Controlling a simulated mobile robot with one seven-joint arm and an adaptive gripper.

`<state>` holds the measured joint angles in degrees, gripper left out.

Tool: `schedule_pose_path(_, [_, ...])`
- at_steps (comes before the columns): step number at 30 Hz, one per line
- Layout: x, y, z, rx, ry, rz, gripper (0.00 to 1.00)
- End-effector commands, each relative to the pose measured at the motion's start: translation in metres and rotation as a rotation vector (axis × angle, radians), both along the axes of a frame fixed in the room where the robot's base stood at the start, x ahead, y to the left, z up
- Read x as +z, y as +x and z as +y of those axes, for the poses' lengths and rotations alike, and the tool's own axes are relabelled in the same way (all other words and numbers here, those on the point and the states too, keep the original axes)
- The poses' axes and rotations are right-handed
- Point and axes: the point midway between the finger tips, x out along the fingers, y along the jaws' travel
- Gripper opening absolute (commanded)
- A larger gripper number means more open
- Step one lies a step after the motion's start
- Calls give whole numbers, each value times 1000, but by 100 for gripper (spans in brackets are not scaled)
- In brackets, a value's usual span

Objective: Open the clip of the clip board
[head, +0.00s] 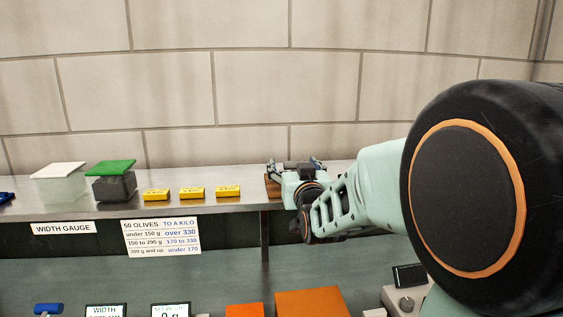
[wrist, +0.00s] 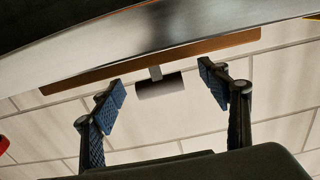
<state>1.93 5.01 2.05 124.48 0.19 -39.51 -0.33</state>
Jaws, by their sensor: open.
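The clip board shows in the wrist view as a thin brown board (wrist: 215,44) seen edge-on against the grey shelf. Its clip (wrist: 160,86) is a dark cylinder-like lever on a short stem at the board's edge. My gripper (wrist: 162,80) is open, with one blue-padded finger on each side of the clip in the picture. Gaps show between the clip and both pads; I cannot tell the depth. In the head view my gripper (head: 298,166) is over the brown board (head: 272,187) on the shelf, and hides most of it and the clip.
The grey shelf (head: 235,206) runs along a block wall. Left of my gripper stand several yellow boxes (head: 191,193), a green-lidded dark container (head: 113,188) and a white-lidded clear one (head: 60,190). Below are displays (head: 171,311) and orange blocks (head: 312,304). The shelf beside the board is clear.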

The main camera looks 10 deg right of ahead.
Motion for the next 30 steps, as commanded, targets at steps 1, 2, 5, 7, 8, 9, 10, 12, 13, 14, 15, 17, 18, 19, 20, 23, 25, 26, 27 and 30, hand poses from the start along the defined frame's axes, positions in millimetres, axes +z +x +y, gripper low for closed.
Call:
schedule_pose_path(1, [0, 0, 0, 0, 0, 0, 69])
schedule_pose_path(2, [0, 0, 0, 0, 0, 0, 69])
schedule_pose_path(5, [0, 0, 0, 0, 0, 0, 69])
schedule_pose_path(7, [0, 0, 0, 0, 0, 0, 69])
schedule_pose_path(8, [0, 0, 0, 0, 0, 0, 66])
schedule_pose_path(9, [0, 0, 0, 0, 0, 0, 61])
schedule_pose_path(10, [0, 0, 0, 0, 0, 0, 58])
schedule_pose_path(12, [0, 0, 0, 0, 0, 0, 50])
schedule_pose_path(13, [0, 0, 0, 0, 0, 0, 47])
schedule_pose_path(14, [0, 0, 0, 0, 0, 0, 44])
schedule_pose_path(15, [0, 0, 0, 0, 0, 0, 39])
schedule_pose_path(17, [0, 0, 0, 0, 0, 0, 32])
schedule_pose_path(18, [0, 0, 0, 0, 0, 0, 28])
schedule_pose_path(19, [0, 0, 0, 0, 0, 0, 25])
schedule_pose_path(20, [0, 0, 0, 0, 0, 0, 22])
schedule_pose_path(23, [0, 0, 0, 0, 0, 0, 10])
schedule_pose_path(25, [0, 0, 0, 0, 0, 0, 7])
schedule_pose_path(26, [0, 0, 0, 0, 0, 0, 7])
schedule_pose_path(27, [0, 0, 0, 0, 0, 0, 7])
schedule_pose_path(30, [1, 0, -1, 1, 0, 3, 7])
